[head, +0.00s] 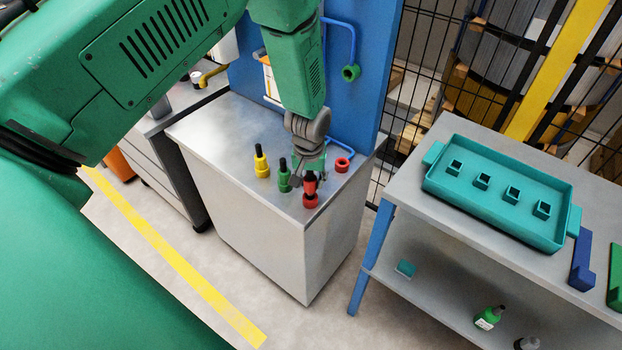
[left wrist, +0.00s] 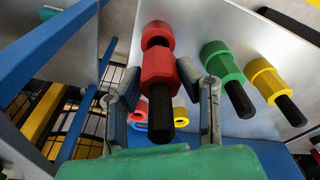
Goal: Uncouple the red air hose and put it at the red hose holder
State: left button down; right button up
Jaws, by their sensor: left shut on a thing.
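The red air hose end (left wrist: 157,72) is a red hexagonal fitting with a black stub. In the left wrist view it sits between the two fingers of my left gripper (left wrist: 170,95), which is shut on it. A red socket (left wrist: 153,33) with a dark opening is in line with it, very close; I cannot tell if they touch. In the head view my left gripper (head: 310,160) points down over the red socket (head: 310,201) on the metal cabinet (head: 235,125). A red ring (head: 342,165) on a blue bent tube, perhaps the red hose holder, is just behind. My right gripper is out of view.
A green fitting (head: 284,176) and a yellow fitting (head: 261,162) stand left of the red one, the green close to my gripper. A blue panel (head: 365,45) rises behind, carrying a green ring (head: 350,73). A teal tray (head: 470,205) is on the right table.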

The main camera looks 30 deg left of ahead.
pick_arm(q)
jog(key=shift+f+b, duration=0.9)
jog(key=shift+f, duration=0.55)
jog(key=c, duration=1)
grip_release()
jog(key=shift+c, duration=0.2)
